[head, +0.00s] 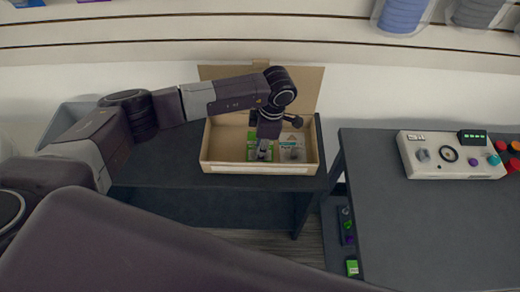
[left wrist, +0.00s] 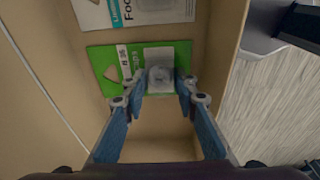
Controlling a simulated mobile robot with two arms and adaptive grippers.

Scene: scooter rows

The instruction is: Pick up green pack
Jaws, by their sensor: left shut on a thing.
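The green pack (left wrist: 104,60) lies in the open cardboard box, with a clear bubble at its middle. In the head view the green pack (head: 252,138) is partly hidden by my left gripper (head: 264,152), which reaches down into the box from above. In the left wrist view the fingers of my left gripper (left wrist: 161,84) are shut on the green pack, one on each side of the clear bubble. Whether the pack is clear of the box floor cannot be told. My right gripper is not in view.
The cardboard box (head: 222,168) stands on a dark table (head: 165,172), its flap raised behind. A white pack (head: 292,148) lies beside the green one. A second dark table (head: 420,225) at right holds a control panel (head: 445,170). A gap separates the tables.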

